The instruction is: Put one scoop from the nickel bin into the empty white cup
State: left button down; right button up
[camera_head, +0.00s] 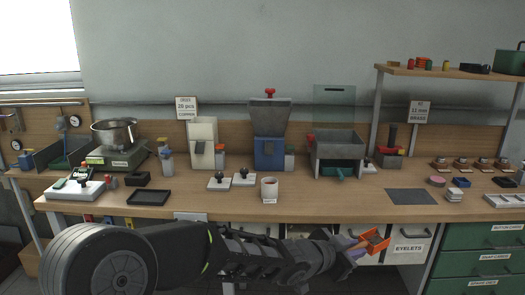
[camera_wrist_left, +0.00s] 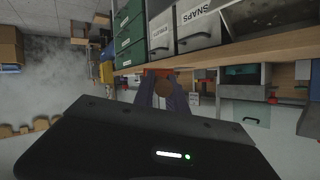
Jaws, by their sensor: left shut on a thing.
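My left gripper (camera_head: 352,247) is shut on an orange scoop (camera_head: 377,236), held in front of the bench's front edge near the eyelets bin. Its fingers (camera_wrist_left: 165,95) also show in the left wrist view, with part of the orange scoop (camera_wrist_left: 160,72) beyond them. The scoop's inside looks brownish; I cannot tell whether it holds pieces. A white cup (camera_head: 270,189) with a small label stands upright near the bench's front edge; its contents cannot be made out. No label reading nickel is legible. My right gripper is out of view.
White bins hang under the bench, one marked eyelets (camera_head: 410,248); a snaps bin (camera_wrist_left: 198,29) shows in the left wrist view. Green drawers (camera_head: 484,257) stand at the right. A black tray (camera_head: 149,197), a grey mat (camera_head: 411,196) and several hoppers stand on the bench.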

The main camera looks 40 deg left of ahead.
pick_arm(q)
jog(key=w+a+r+n+y+b, duration=0.1)
jog(key=a+r+n+y, duration=0.2)
jog(key=a, duration=0.7)
jog(key=w+a+r+n+y+b, duration=0.1)
jog(key=w+a+r+n+y, duration=0.1)
jog(key=a+r, duration=0.6)
jog(key=w+a+r+n+y+b, duration=0.1)
jog(key=a+r+n+y, duration=0.3)
jog(key=a, duration=1)
jog(key=shift+w+r+g+y+b, duration=0.35)
jog(key=shift+w+r, duration=0.2)
jog(key=shift+r, duration=0.2)
